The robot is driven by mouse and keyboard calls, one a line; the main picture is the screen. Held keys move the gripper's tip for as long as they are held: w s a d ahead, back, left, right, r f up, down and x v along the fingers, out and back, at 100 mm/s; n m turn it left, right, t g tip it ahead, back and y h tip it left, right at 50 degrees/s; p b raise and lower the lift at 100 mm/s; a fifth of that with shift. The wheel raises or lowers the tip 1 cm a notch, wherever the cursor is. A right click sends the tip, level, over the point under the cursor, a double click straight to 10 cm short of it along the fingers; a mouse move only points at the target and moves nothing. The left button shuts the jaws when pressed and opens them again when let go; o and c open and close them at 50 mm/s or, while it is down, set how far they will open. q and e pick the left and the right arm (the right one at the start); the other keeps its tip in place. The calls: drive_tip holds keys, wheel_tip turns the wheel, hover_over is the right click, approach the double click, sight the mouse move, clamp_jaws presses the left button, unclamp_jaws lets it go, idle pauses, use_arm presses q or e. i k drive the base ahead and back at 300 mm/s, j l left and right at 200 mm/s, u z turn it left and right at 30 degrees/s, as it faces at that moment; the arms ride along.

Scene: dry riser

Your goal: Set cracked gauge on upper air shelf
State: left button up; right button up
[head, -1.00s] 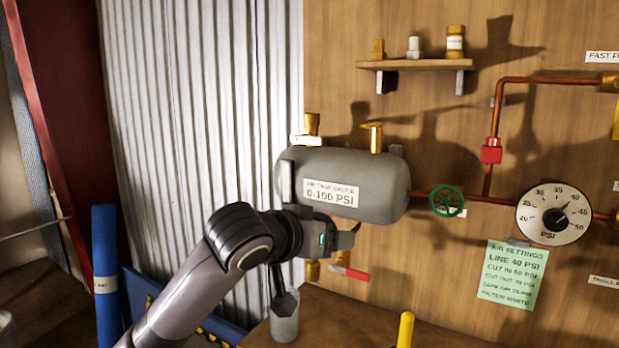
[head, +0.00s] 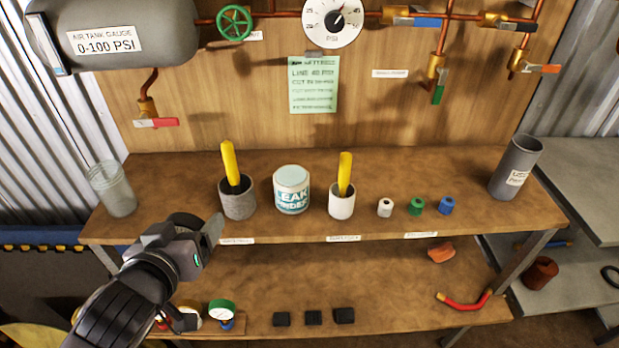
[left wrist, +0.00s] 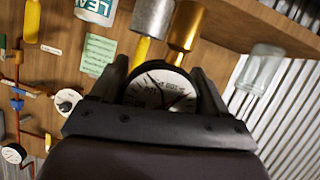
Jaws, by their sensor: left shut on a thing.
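In the left wrist view a round gauge (left wrist: 160,90) with a white dial and dark rim sits between the fingers of my left gripper (left wrist: 165,85). Dark lines cross the dial; I cannot tell crack from needle. A brass piece (left wrist: 187,25), apparently its stem, extends beyond it. No upper wall shelf shows now. My right gripper is not in view.
The bench (head: 330,220) holds a glass jar (head: 112,188), two brush pots, a leak-finder tub (head: 292,190) and a grey tube (head: 516,168). Gauges (head: 222,310) and black blocks (head: 313,317) lie on the lower shelf (head: 390,290). The grey tank (head: 118,35) overhangs at upper left.

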sight(322, 181)
drive_tip(key=i+l+u, duration=0.25)
drive_tip(key=l, duration=1.1)
drive_tip(key=l+u, duration=0.2)
drive_tip(key=l, duration=1.1)
drive_tip(key=i+j, duration=0.1)
drive_tip(key=j, duration=0.15)
drive_tip(key=i+j, duration=0.1)
drive_tip(key=j, duration=0.15)
